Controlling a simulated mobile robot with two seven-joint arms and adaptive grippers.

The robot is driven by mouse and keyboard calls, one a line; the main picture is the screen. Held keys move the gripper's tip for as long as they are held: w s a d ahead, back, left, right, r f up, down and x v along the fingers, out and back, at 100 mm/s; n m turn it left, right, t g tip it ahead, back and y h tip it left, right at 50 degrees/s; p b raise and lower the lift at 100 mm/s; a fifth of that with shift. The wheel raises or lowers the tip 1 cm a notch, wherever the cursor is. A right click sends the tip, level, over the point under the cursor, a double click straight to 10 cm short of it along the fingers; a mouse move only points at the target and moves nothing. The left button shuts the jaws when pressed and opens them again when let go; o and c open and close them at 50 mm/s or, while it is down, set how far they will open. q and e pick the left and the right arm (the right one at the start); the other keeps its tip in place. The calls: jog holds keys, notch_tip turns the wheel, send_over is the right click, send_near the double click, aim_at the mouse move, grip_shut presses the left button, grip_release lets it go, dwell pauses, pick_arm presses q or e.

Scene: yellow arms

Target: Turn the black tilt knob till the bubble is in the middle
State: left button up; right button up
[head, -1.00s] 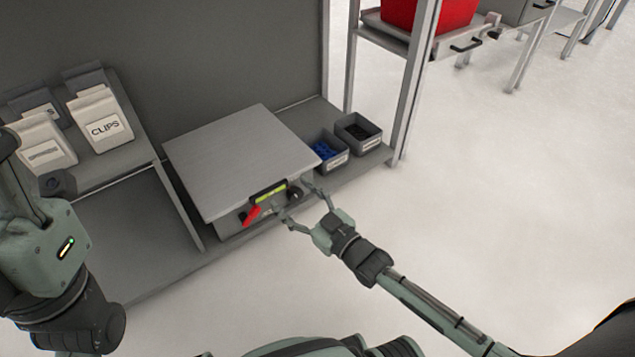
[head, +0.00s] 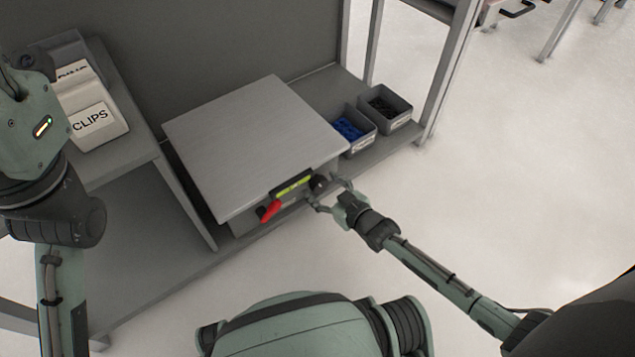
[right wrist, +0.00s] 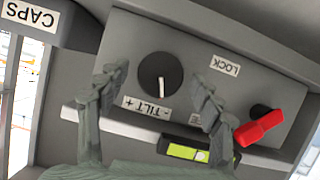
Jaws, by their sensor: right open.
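The black tilt knob (right wrist: 160,73) sits on a grey front panel in the right wrist view, with a white pointer line on its face. It also shows under the edge of the grey tilting plate (head: 250,140) in the head view. A label with TILT, plus and minus (right wrist: 147,109) is beside the knob. The yellow-green level vial (right wrist: 186,152) is partly in view; I cannot make out its bubble clearly. My right gripper (right wrist: 160,84) is open, its fingers on either side of the knob with gaps. My left gripper is not in view; only its arm shows.
A red lever (right wrist: 258,128) by the LOCK label (right wrist: 224,65) is close to one right finger. Bins of blue (head: 347,130) and black parts (head: 385,107) stand right of the plate. A CLIPS box (head: 92,122) is at left.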

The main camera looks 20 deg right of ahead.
jog(key=shift+w, duration=0.15)
jog(key=c, duration=1.2)
jog(key=shift+o, duration=0.2)
jog(key=shift+d+r+m, duration=0.1)
jog(key=shift+r+m, duration=0.05)
jog(key=shift+m, duration=0.15)
jog(key=shift+w+m+g+y, duration=0.1)
jog(key=shift+m+g+y, duration=0.2)
jog(key=shift+m+y, duration=0.8)
jog(key=shift+m, duration=0.1)
